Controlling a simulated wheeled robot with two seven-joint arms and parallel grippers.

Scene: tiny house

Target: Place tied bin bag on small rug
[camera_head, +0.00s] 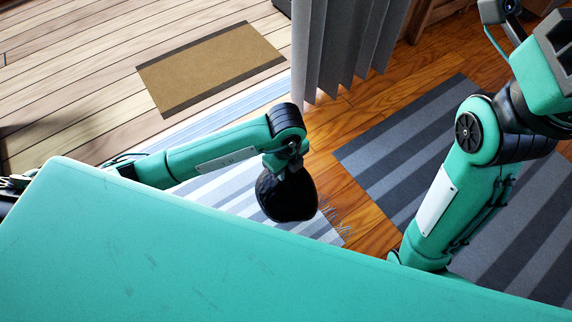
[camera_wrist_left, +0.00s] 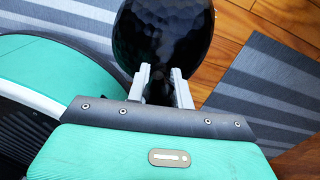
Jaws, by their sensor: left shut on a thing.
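The tied bin bag (camera_head: 287,197) is a black, glossy, rounded bundle. It hangs below my left gripper (camera_head: 287,166), which is shut on its top. In the left wrist view the bag (camera_wrist_left: 162,35) is between the two grey fingers (camera_wrist_left: 161,78). A small pale grey and white striped rug (camera_head: 232,190) with a fringed edge lies beneath the bag and left arm. In the head view the bag overlaps the rug's right part; its height above it is hard to tell. My right arm is at the right; its fingers do not show.
A larger dark grey striped rug (camera_head: 400,140) lies to the right on the wooden floor (camera_head: 335,190). A grey curtain (camera_head: 345,45) hangs beside the doorway threshold. A brown doormat (camera_head: 210,65) lies on the pale decking outside. My teal body hides the near floor.

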